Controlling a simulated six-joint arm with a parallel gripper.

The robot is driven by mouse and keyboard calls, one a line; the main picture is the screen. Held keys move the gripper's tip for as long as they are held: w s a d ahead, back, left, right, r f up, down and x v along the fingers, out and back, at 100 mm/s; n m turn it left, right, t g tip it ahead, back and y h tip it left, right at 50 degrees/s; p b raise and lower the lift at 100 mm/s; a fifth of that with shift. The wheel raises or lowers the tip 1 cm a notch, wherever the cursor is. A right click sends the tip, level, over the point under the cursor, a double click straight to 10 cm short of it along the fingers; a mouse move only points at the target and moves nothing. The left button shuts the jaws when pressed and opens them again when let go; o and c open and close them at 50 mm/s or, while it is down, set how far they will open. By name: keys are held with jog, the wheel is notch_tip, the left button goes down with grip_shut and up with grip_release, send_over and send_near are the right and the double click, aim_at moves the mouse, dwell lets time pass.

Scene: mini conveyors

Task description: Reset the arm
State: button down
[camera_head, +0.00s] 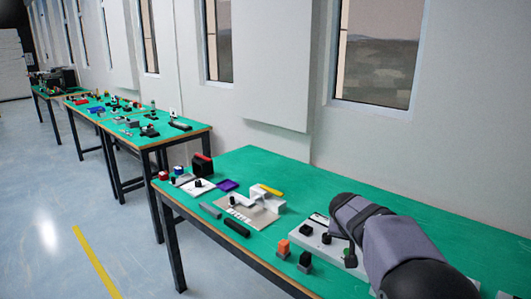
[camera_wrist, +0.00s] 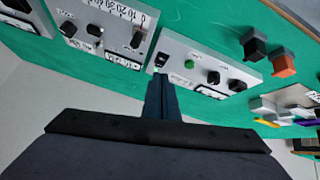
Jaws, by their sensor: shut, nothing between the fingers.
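My gripper (camera_wrist: 160,95) shows in the wrist view with its two dark fingers together and nothing between them. The fingertips appear in front of the lower left edge of a grey control panel (camera_wrist: 228,72) with a green button (camera_wrist: 189,64) and black knobs. I cannot tell whether they touch it. In the head view my arm reaches in from the lower right over the green table (camera_head: 250,165) and covers part of the panel (camera_head: 318,252).
A second panel with knobs (camera_wrist: 112,12) lies left of the fingers. An orange-topped block (camera_head: 283,247) and a black-topped block (camera_head: 305,260) stand beside the panel. A grey board with a yellow-handled part (camera_head: 268,191) lies farther left. The table's back right is bare.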

jog(key=s+a+f+n+g+y, duration=0.2)
jog(key=s+a+f+n, duration=0.15)
jog(key=s+f, duration=0.3)
jog(key=s+a+f+n+g+y, duration=0.1)
jog(key=s+a+f+n+g, duration=0.2)
jog(key=s+f, duration=0.35)
jog(key=s+a+g+y+p, duration=0.15)
jog(key=s+a+p, duration=0.35)
jog(key=s, duration=0.9)
jog(key=s+a+r+y+p, duration=0.1)
jog(key=s+a+r+p, duration=0.3)
jog(key=r, duration=0.4)
notch_tip(320, 180, down, 15)
jog(key=b, duration=1.3)
jog(key=shift+w+d+t+b, duration=0.3)
jog(key=shift+t+b, duration=0.1)
jog(key=shift+t, duration=0.05)
jog(key=shift+r, duration=0.15)
